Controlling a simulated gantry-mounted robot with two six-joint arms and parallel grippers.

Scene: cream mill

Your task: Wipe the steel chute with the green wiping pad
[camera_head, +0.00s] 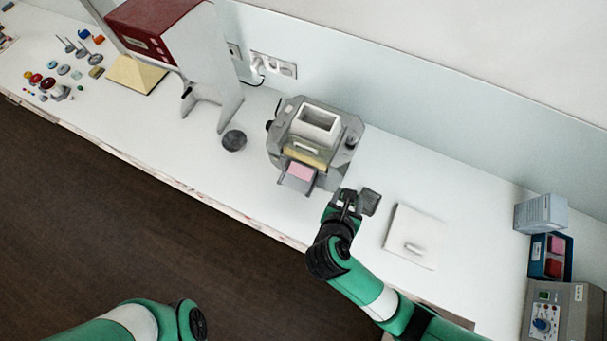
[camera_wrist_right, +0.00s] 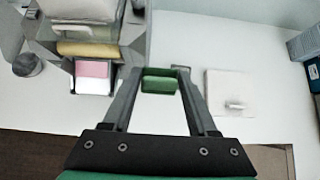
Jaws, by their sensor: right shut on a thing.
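The steel chute (camera_head: 296,185) slopes out of the front of the grey mill (camera_head: 318,128), with a pink patch on its upper part. It also shows in the right wrist view (camera_wrist_right: 94,88), left of my fingers. My right gripper (camera_head: 349,194) is in front of the mill, to the right of the chute and apart from it. It is shut on the green wiping pad (camera_wrist_right: 160,81), which shows between the fingertips in the right wrist view. The pad is hard to make out in the head view. My left arm shows at the bottom left, its gripper out of view.
A dark grey square piece (camera_head: 369,201) is just right of my right gripper. A white board (camera_head: 412,237) lies farther right. A blue bin (camera_head: 550,257) and a control box (camera_head: 556,312) stand at the right end. A dark round pot (camera_head: 234,140) is left of the mill.

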